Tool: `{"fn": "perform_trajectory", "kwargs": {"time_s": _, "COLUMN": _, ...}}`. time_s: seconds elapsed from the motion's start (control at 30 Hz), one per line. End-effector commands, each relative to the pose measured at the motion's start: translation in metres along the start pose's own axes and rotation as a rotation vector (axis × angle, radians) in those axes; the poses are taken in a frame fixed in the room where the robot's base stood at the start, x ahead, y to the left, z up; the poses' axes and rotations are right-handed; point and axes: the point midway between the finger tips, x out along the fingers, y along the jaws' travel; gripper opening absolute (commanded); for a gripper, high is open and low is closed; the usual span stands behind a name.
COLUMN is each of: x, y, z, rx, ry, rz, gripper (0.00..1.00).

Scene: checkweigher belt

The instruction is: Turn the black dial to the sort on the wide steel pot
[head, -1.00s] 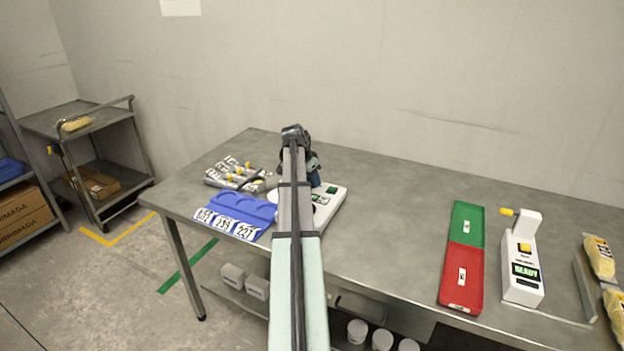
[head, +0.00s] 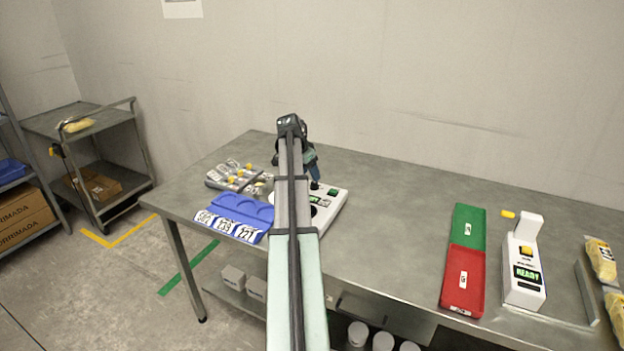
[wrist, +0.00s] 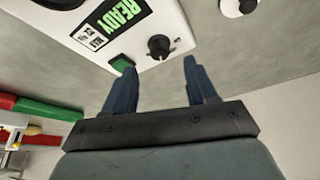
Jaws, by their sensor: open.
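The black dial (wrist: 158,45) sits on the face of a white console (wrist: 120,25) in the wrist view, beside a green button (wrist: 122,64) and a green READY display (wrist: 122,14). A small pale mark shows at the dial's edge. My gripper (wrist: 157,72) is open and empty. Its two dark blue fingers stand either side of the dial in the picture; I cannot tell how far off they are. In the head view my gripper (head: 312,178) is over the console (head: 330,208), partly hidden by my arm. I cannot make out a wide steel pot.
Blue tray (head: 240,208) with number cards and a grey rack (head: 236,172) of small parts lie left of the console. A green and red tray (head: 465,262) and another white READY device (head: 523,262) stand at right. The table between is clear.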

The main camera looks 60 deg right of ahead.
Motion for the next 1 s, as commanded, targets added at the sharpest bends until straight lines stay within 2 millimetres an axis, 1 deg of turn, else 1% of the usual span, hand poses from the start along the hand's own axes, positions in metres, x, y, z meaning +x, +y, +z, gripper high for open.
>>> {"fn": "perform_trajectory", "kwargs": {"time_s": 0.03, "x": -0.011, "y": 0.0, "z": 0.0, "rx": 0.0, "ry": 0.002, "rz": -0.002, "gripper": 0.57}}
{"fn": "perform_trajectory", "kwargs": {"time_s": 0.2, "x": -0.043, "y": -0.001, "z": 0.0, "rx": -0.001, "ry": 0.001, "rz": -0.001, "gripper": 0.57}}
{"fn": "perform_trajectory", "kwargs": {"time_s": 0.3, "x": -0.058, "y": -0.001, "z": 0.0, "rx": 0.0, "ry": 0.001, "rz": -0.002, "gripper": 0.57}}
{"fn": "perform_trajectory", "kwargs": {"time_s": 0.43, "x": -0.074, "y": 0.0, "z": 0.0, "rx": 0.0, "ry": 0.0, "rz": -0.001, "gripper": 0.57}}
{"fn": "perform_trajectory", "kwargs": {"time_s": 0.63, "x": -0.085, "y": 0.0, "z": 0.001, "rx": -0.001, "ry": -0.001, "rz": 0.0, "gripper": 0.57}}
{"fn": "perform_trajectory", "kwargs": {"time_s": 1.0, "x": -0.087, "y": 0.0, "z": 0.001, "rx": -0.001, "ry": -0.001, "rz": 0.0, "gripper": 0.57}}
